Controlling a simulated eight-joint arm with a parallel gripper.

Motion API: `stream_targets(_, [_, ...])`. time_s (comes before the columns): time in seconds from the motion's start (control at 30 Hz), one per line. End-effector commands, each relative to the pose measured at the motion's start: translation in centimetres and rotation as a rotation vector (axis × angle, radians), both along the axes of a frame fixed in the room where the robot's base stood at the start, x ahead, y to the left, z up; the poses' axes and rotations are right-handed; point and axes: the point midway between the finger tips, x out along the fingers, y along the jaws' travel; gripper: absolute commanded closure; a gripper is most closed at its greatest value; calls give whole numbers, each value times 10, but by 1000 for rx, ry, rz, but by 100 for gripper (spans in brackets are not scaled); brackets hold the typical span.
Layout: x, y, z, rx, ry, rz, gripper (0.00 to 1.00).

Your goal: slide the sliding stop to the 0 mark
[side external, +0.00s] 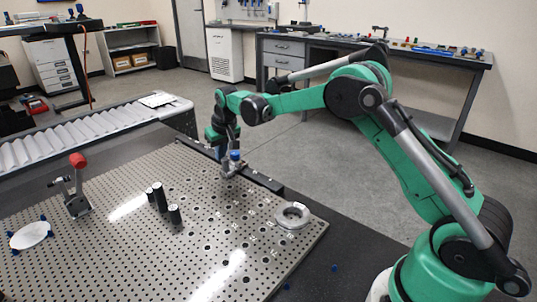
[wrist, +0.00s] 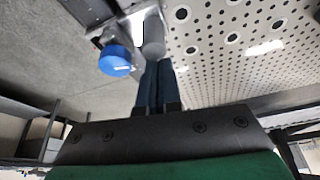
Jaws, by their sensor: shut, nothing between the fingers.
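The sliding stop (side external: 232,168) is a grey metal block with a blue knob, on the dark rail (side external: 262,180) along the far edge of the perforated plate. In the wrist view its blue knob (wrist: 116,60) is left of my fingers, and a grey round post (wrist: 153,38) is just ahead of them. My gripper (side external: 222,152) points down right beside the stop. Its fingers (wrist: 157,82) are closed together with nothing between them. They overlap the post in the wrist view; I cannot tell whether they touch it. The 0 mark is not legible in either view.
The perforated metal plate (side external: 120,245) holds a red-handled clamp (side external: 77,185), several black posts (side external: 160,197), a metal ring (side external: 292,215) and a white disc (side external: 30,235). A roller conveyor (side external: 80,138) lies behind the plate. The plate between the posts and the rail is mostly clear.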

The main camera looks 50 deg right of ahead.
Motion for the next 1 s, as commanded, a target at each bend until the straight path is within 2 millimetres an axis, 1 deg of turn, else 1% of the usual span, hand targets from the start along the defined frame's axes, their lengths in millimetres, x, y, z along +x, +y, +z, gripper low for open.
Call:
stream_targets(0.17, [-2,0,0,0,0,0,100])
stream_targets(0.27, [-13,0,0,0,0,-1,100])
stream_targets(0.37, [-31,0,0,0,0,0,100])
stream_targets(0.6, [-82,0,0,1,1,-2,100])
stream_targets(0.7, [-98,0,0,1,1,-1,100])
stream_targets(0.8, [-106,0,0,0,0,0,100])
stream_targets(1.0, [-109,0,-1,0,5,0,100])
